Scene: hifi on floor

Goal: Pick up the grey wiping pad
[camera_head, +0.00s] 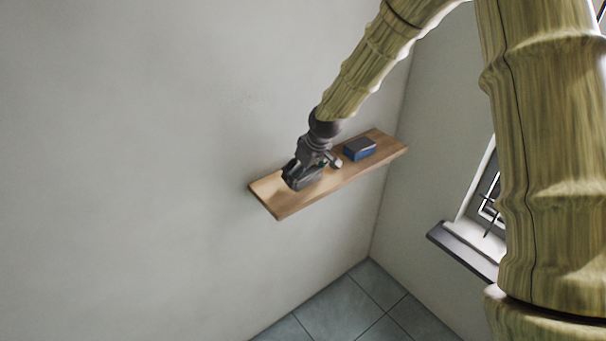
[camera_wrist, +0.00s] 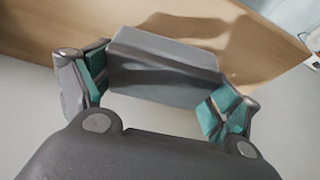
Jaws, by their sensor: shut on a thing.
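The grey wiping pad (camera_wrist: 163,68) is a block between the two teal-lined fingers of my gripper (camera_wrist: 155,92) in the wrist view. The fingers touch it at both ends, and my gripper is shut on it. In the head view my gripper (camera_head: 300,179) is over the left half of the wooden shelf (camera_head: 275,207), with the pad mostly hidden by the fingers. A shadow lies on the wood beside the pad in the wrist view. I cannot tell whether the pad touches the shelf.
A blue box-like thing with a dark grey top (camera_head: 359,149) sits on the shelf right of my gripper. The shelf is fixed along the wall (camera_head: 130,150). A window sill (camera_head: 464,250) is at the right. The tiled floor (camera_head: 350,305) below is clear.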

